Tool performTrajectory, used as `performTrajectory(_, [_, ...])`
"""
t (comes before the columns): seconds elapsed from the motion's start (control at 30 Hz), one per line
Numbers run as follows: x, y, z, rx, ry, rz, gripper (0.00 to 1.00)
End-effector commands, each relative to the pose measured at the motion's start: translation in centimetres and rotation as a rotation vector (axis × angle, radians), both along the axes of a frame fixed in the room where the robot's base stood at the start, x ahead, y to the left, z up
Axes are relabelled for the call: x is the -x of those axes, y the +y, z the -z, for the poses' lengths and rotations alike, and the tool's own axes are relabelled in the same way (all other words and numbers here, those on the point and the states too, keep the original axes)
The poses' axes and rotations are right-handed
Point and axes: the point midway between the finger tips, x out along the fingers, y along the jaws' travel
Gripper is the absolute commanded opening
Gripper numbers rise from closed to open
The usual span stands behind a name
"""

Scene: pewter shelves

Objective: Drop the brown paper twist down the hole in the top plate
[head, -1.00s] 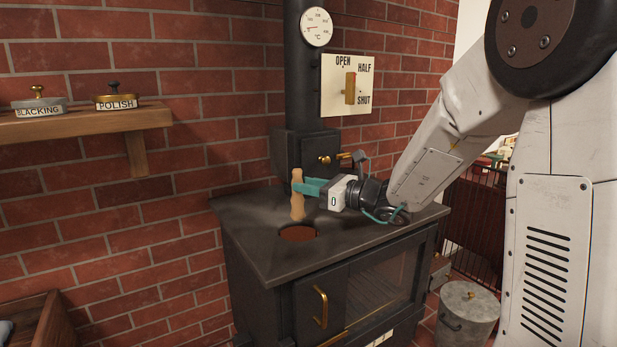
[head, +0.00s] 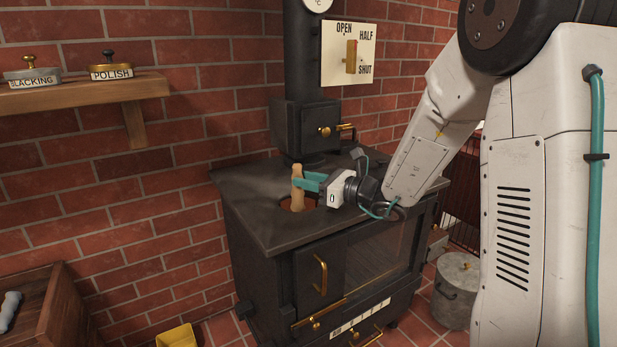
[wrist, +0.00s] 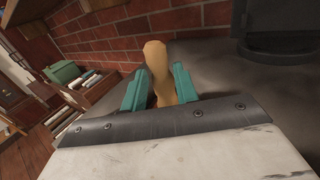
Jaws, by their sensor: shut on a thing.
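The brown paper twist (head: 297,184) is upright in my gripper (head: 304,183), whose teal fingers are shut on its upper part. In the head view its lower end overlaps the round hole (head: 309,203) in the stove's black top plate (head: 262,228); I cannot tell exactly how far down it reaches. In the wrist view the twist (wrist: 159,72) stands between the two teal fingers of my gripper (wrist: 158,88), and the hole is hidden there.
The stove's flue box (head: 301,130) and pipe rise behind the hole. A damper plate (head: 348,54) is on the brick wall. A shelf (head: 80,95) with two tins is at left. A lidded metal bin (head: 455,290) stands right of the stove.

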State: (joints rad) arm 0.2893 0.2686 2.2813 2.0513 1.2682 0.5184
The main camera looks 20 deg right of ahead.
Motion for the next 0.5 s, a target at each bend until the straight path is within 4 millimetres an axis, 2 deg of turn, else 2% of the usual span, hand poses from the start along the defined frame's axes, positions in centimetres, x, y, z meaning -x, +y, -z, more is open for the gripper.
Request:
performTrajectory(0.23, [-0.01,-0.01,0.03,0.000,0.000,0.000,0.05])
performTrajectory(0.27, [-0.01,-0.01,0.03,0.000,0.000,0.000,0.35])
performTrajectory(0.33, [-0.01,-0.01,0.03,0.000,0.000,0.000,0.55])
performTrajectory(0.5, [-0.01,-0.01,0.02,0.000,0.000,0.000,0.55])
